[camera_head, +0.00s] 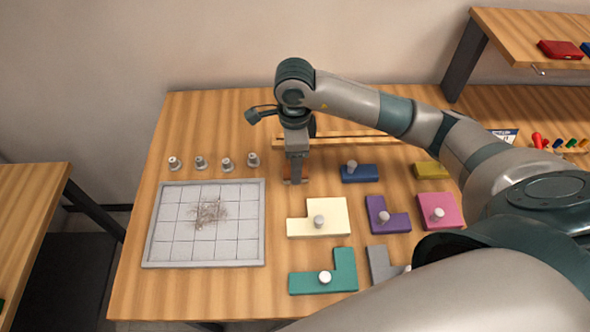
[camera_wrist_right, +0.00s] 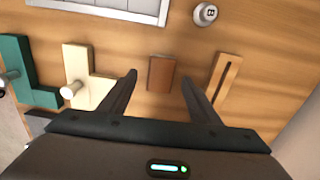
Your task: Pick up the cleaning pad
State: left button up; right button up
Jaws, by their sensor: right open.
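The cleaning pad appears to be the small brown block (camera_wrist_right: 162,73) on the table in the right wrist view. My right gripper (camera_wrist_right: 159,77) is open, with one fingertip on each side of the block and a gap to both. In the head view my right gripper (camera_head: 295,181) points straight down over the table, right of the gridded board, and mostly hides the block. Whether the fingers are at the block's height is hard to tell. My left gripper is not in view.
A white gridded board (camera_head: 247,222) with a grey smudge lies left, with several small metal knobs (camera_head: 227,165) behind it. A cream block (camera_head: 333,219), a blue block (camera_head: 358,173) and other coloured knobbed blocks lie to the right. A slotted wooden bar (camera_wrist_right: 226,78) lies beside the brown block.

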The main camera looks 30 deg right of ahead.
jog(key=shift+d+f+p, duration=0.1)
jog(key=shift+f+p, duration=0.45)
jog(key=shift+f, duration=1.1)
jog(key=c, duration=1.2)
